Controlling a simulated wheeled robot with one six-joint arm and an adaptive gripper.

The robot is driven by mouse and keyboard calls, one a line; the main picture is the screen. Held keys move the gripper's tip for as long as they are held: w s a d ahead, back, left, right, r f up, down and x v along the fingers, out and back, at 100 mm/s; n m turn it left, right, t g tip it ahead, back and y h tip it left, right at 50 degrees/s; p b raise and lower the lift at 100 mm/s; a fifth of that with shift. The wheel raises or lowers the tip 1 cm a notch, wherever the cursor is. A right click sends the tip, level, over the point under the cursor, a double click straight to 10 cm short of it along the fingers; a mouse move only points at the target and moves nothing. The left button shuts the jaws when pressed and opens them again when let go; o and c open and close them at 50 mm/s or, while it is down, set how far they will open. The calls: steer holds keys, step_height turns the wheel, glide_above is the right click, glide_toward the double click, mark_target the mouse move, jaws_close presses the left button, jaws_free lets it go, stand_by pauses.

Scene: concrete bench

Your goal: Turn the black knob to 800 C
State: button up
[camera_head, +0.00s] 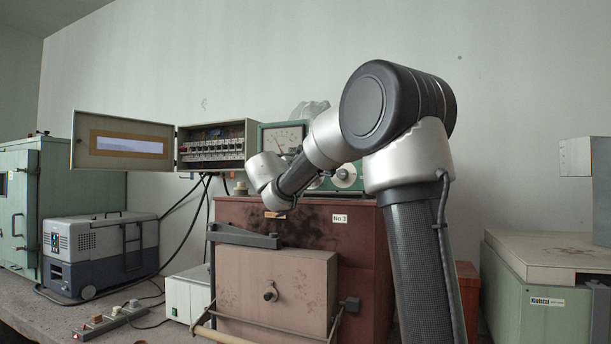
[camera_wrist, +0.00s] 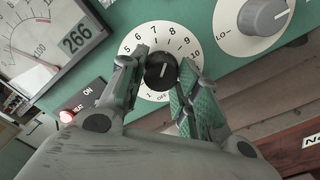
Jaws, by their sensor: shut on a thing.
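The black knob (camera_wrist: 157,76) sits in the middle of a white dial plate numbered 1 to 10 with OFF, on a green panel in the wrist view. Its white mark points roughly upward in the picture, towards the 6 and 7 side; the exact reading is unclear. My gripper (camera_wrist: 162,72) has one finger on each side of the knob and is shut on it. A meter (camera_wrist: 45,40) at the upper left has a red needle and a display reading 266. In the head view my arm hides the black knob, and the meter (camera_head: 283,138) shows behind it.
A larger grey knob (camera_wrist: 264,14) marked LO is close on the right. A lit red HEAT switch (camera_wrist: 67,116) is at lower left. In the head view, an open fuse box (camera_head: 213,148) stands left of the meter, above a brown furnace (camera_head: 360,240).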

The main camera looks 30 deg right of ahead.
steer(key=o, duration=1)
steer(key=v, duration=1.2)
